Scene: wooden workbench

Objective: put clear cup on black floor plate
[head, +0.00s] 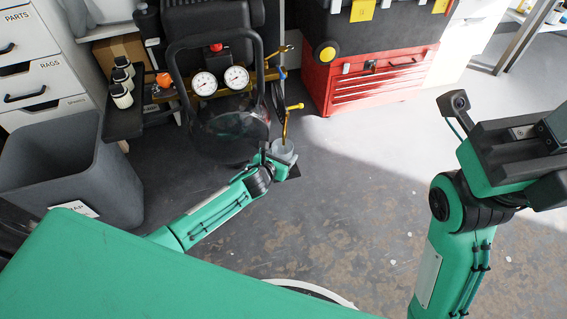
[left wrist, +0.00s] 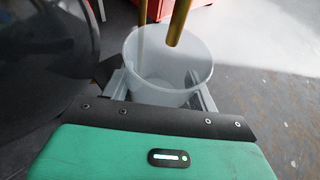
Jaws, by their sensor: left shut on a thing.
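The clear cup (head: 283,150) is a translucent, open-topped cup, upright in my left gripper. It shows large in the left wrist view (left wrist: 165,85). My left gripper (left wrist: 163,92) is shut on it, with a grey finger on each side. Brass tubes hang over and in front of the cup's mouth; I cannot tell whether they touch it. A small dark patch (head: 293,172) shows just under the cup; I cannot tell whether it is the black floor plate or part of my gripper. My right gripper (head: 555,155) is at the right edge, partly cut off, away from the cup.
A compressor with two gauges (head: 220,80) and a black handle stands close left of the cup. A brass valve (head: 292,107) is just above it. A grey bin (head: 65,165) stands left, a red tool chest (head: 370,78) behind. The floor (head: 350,190) right of the cup is clear.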

